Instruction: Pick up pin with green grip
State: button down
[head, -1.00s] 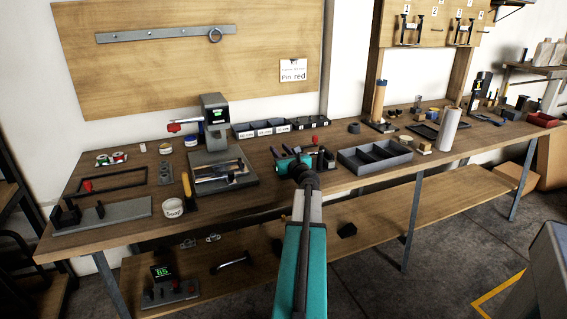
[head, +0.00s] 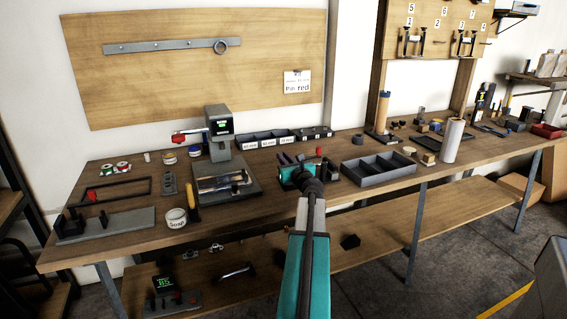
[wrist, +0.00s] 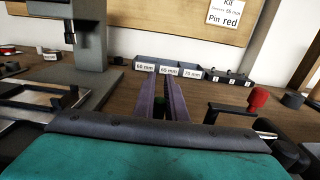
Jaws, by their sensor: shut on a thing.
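My gripper (wrist: 162,80) points forward over the workbench in the wrist view, its two long purple-grey fingers close together. A small dark green piece, the green grip of the pin (wrist: 160,103), shows between the fingers near their base. The rest of the pin is hidden by the fingers. In the head view my gripper (head: 292,158) is over the middle of the bench, partly hidden behind my teal wrist.
A press (head: 220,150) stands left of my gripper on the bench (head: 130,225). Labelled bins (head: 268,140) lie behind it. A grey divided tray (head: 378,172) is to the right. A small stand with a red-handled piece (wrist: 257,100) is close on the right.

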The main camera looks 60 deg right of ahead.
notch_tip(320, 180, up, 8)
jog(key=p, duration=0.1)
jog(key=shift+r, duration=0.25)
jog(key=shift+p, duration=0.3)
dwell(0.3)
